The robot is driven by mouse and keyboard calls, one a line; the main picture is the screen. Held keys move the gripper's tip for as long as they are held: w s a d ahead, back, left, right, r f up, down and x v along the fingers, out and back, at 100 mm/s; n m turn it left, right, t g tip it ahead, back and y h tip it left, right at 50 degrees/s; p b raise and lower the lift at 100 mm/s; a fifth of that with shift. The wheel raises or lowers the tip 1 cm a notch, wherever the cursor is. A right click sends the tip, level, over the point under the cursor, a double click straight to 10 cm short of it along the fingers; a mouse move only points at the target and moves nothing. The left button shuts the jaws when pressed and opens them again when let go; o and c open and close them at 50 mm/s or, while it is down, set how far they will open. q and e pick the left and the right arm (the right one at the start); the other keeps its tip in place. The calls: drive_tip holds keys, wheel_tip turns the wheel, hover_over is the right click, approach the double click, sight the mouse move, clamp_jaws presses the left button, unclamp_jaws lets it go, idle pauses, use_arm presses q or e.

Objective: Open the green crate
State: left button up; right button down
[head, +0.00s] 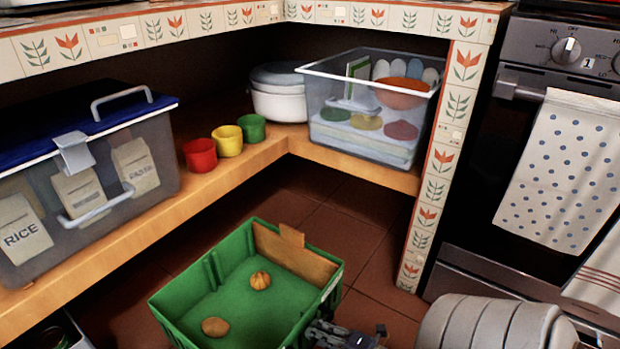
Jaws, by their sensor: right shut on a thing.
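The green crate (180,299) stands on the tiled floor at the bottom centre, its top open to view. A brown board (295,256) with a small raised tab stands upright along its back right wall. Two round brown items, one ridged (260,281) and one smoother (215,327), lie inside on the crate's floor. My right gripper (343,336) is at the bottom edge, against the outside of the crate's right wall. It is shut on what looks like the crate's wall, but the contact is mostly cut off by the frame. My left gripper is out of view.
A wooden shelf (230,174) above the crate holds a blue-lidded bin (95,170), small red, yellow and green cups, a white pot (278,100) and a clear bin (365,150). A tiled post (437,180) and the oven (510,130) stand to the right.

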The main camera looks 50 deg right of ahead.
drive_tip(key=shift+s+r, duration=0.1)
drive_tip(key=shift+s, duration=0.1)
drive_tip(key=c, duration=1.6)
unclamp_jaws()
drive_tip(key=v, duration=1.2)
